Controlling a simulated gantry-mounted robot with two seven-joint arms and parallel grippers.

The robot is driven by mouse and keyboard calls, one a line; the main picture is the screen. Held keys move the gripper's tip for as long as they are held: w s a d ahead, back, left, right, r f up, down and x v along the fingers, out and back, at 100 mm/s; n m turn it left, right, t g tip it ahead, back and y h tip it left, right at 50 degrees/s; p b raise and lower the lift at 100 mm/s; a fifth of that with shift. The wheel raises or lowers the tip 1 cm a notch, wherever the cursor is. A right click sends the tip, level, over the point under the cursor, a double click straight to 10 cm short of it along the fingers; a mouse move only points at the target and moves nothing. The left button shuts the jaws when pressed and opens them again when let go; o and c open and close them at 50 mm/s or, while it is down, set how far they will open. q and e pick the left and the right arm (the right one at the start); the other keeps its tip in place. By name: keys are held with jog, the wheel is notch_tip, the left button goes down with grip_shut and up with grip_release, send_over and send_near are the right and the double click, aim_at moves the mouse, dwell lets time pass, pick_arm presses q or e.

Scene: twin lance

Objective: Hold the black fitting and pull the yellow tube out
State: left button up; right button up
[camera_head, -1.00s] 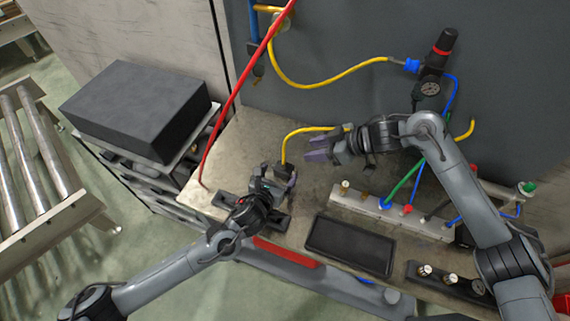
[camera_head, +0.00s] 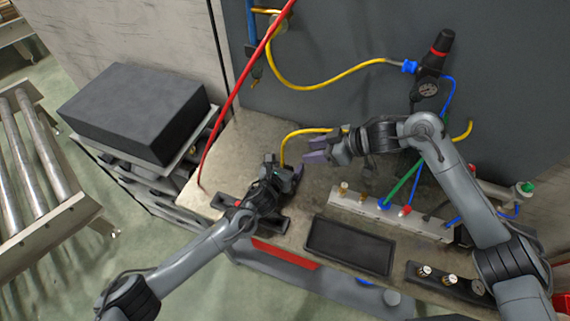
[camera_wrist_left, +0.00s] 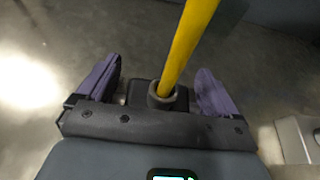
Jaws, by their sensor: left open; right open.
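The yellow tube (camera_head: 291,135) rises from the bench top and bends right, passing behind my right gripper (camera_head: 316,150). In the left wrist view the tube (camera_wrist_left: 188,42) goes down into the collar of the black fitting (camera_wrist_left: 157,98). My left gripper (camera_wrist_left: 158,86) is open, with one purple finger on each side of the fitting and visible gaps between. In the head view my left gripper (camera_head: 286,174) hides most of the fitting. My right gripper is open, close to the tube's upper bend; I cannot tell whether it touches the tube.
A black tray (camera_head: 348,246) lies in front on the bench. A pale manifold (camera_head: 420,222) with coloured tubes stands to its right. A red hose (camera_head: 228,105) crosses at the left. Another yellow tube (camera_head: 318,86) hangs on the grey panel. A dark box (camera_head: 135,105) stands at far left.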

aim_at(282, 150)
pick_arm(q)
jog(key=c, duration=1.1)
pick_arm(e)
jog(key=shift+c, duration=1)
jog(key=shift+w+a+f+m+h, duration=0.15)
jog(key=shift+w+a+f+m, duration=0.95)
jog(key=shift+m, duration=4.9)
jog(key=shift+w+a+f+m+h, duration=0.15)
jog(key=shift+a+f+m, duration=1.1)
jog(key=shift+m, duration=4.75)
jog(key=shift+w+a+f+m+h, duration=0.4)
jog(key=shift+a+m, duration=1.6)
jog(key=shift+m, duration=4)
